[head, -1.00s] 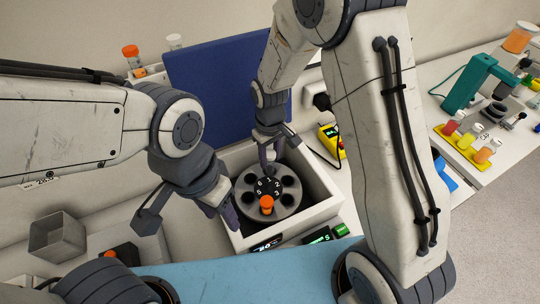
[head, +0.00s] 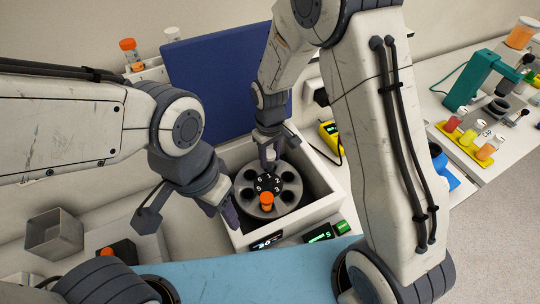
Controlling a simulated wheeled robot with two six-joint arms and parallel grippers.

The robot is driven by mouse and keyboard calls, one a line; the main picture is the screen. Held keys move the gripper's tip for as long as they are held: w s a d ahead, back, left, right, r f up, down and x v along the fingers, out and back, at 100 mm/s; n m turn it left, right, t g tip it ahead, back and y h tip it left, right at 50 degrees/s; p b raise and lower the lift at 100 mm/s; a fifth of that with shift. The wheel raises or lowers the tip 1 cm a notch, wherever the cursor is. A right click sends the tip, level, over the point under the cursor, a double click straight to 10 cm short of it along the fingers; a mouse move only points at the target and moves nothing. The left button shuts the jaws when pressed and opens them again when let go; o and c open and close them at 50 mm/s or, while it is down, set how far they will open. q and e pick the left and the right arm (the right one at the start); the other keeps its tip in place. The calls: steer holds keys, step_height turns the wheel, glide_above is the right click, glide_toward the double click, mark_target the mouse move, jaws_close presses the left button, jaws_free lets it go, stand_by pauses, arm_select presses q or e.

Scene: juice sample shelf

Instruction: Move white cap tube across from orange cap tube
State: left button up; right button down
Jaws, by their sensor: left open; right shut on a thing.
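The round grey rotor (head: 291,204) has numbered slots and sits inside the open white centrifuge box (head: 322,205). The orange cap tube (head: 267,201) stands upright in its near slot, the cap covering the number there. My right gripper (head: 268,163) points down at the far side of the rotor, by number 1, across from the orange cap. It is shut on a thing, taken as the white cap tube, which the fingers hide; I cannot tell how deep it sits. My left gripper (head: 229,212) is open and empty at the box's left edge.
The blue lid (head: 215,85) stands up behind the box. A rack at the back left holds an orange-capped tube (head: 128,47) and a white-capped one (head: 172,34). A grey bin (head: 54,233) is at left. A yellow tube rack (head: 465,147) stands far right.

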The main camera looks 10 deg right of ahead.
steer(key=shift+f+b, duration=0.5)
steer(key=shift+f, duration=0.3)
steer(key=shift+c, duration=1.8)
jaws_free()
step_height(320, 180, up, 11)
steer(key=shift+f+b, duration=0.2)
steer(key=shift+b, duration=1)
steer(key=shift+n+y, duration=0.5)
steer(key=shift+n, duration=0.2)
steer(key=s+b, duration=0.1)
steer(key=s, duration=0.6)
steer(key=s+a+b, duration=0.1)
steer(key=s+b, duration=0.1)
steer(key=s, duration=0.6)
steer(key=s+a+b, duration=0.1)
steer(key=s, duration=0.6)
steer(key=shift+s+a+f, duration=0.2)
steer(key=shift+s+f, duration=0.15)
steer(key=shift+f, duration=0.05)
